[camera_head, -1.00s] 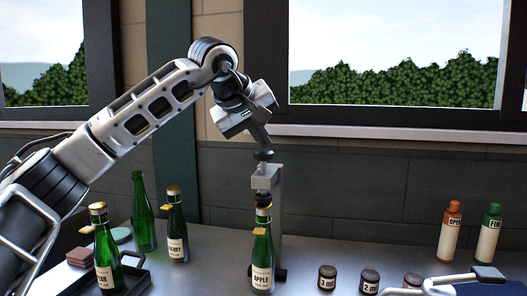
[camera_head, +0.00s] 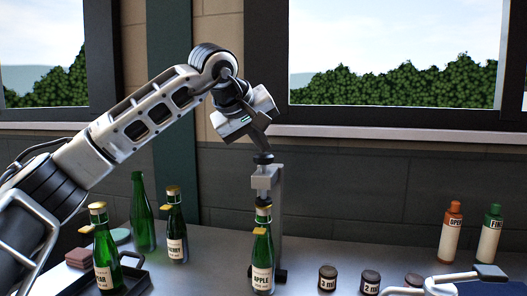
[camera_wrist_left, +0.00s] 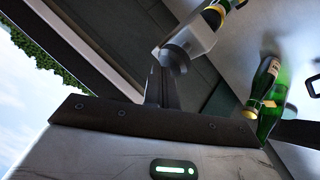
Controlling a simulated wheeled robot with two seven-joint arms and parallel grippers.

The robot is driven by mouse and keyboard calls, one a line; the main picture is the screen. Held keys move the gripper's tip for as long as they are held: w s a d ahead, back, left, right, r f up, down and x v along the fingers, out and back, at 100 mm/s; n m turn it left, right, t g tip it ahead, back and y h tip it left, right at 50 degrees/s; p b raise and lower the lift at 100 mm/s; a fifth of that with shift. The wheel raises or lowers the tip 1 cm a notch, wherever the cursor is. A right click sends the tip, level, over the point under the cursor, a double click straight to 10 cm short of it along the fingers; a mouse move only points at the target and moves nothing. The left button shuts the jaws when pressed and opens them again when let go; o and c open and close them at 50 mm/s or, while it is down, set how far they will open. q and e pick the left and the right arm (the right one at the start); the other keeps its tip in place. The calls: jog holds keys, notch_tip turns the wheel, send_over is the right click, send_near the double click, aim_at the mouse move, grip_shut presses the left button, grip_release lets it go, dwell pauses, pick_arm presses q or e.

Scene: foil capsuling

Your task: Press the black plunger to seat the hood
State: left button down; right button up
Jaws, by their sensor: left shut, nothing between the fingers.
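The press (camera_head: 270,184) has a grey block on an upright post. Its black plunger (camera_head: 264,158) goes down through the block onto the neck of the green APPLE bottle (camera_head: 262,262), which stands upright below. The hood cannot be told apart clearly from the plunger's lower end and the gold bottle neck. My left gripper (camera_head: 263,148) is shut and empty, its fingertips on top of the plunger knob. The left wrist view shows the fingers reaching to the grey press block (camera_wrist_left: 190,42), with the APPLE bottle (camera_wrist_left: 214,14) beyond.
A plain green bottle (camera_head: 143,212), a second labelled bottle (camera_head: 175,228) and a PEAR bottle (camera_head: 105,255) by a dark tray (camera_head: 132,277) stand left. Small dark jars (camera_head: 327,278) are right of the press. Orange (camera_head: 452,232) and green-capped (camera_head: 488,236) bottles stand farther right.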

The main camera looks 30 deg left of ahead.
pick_arm(q)
jog(key=shift+s+d+f+b, duration=0.1)
jog(key=shift+f+b, duration=0.3)
jog(key=shift+f, duration=0.55)
dwell(0.5)
jog(key=shift+r, duration=0.1)
jog(key=shift+w+r+p, duration=0.2)
jog(key=shift+r+p, duration=1.25)
jog(key=shift+p, duration=0.05)
jog(key=shift+r, duration=0.1)
jog(key=shift+r, duration=0.2)
notch_tip(320, 180, up, 5)
jog(key=p, duration=0.5)
jog(key=shift+f, duration=0.1)
jog(key=shift+f, duration=0.1)
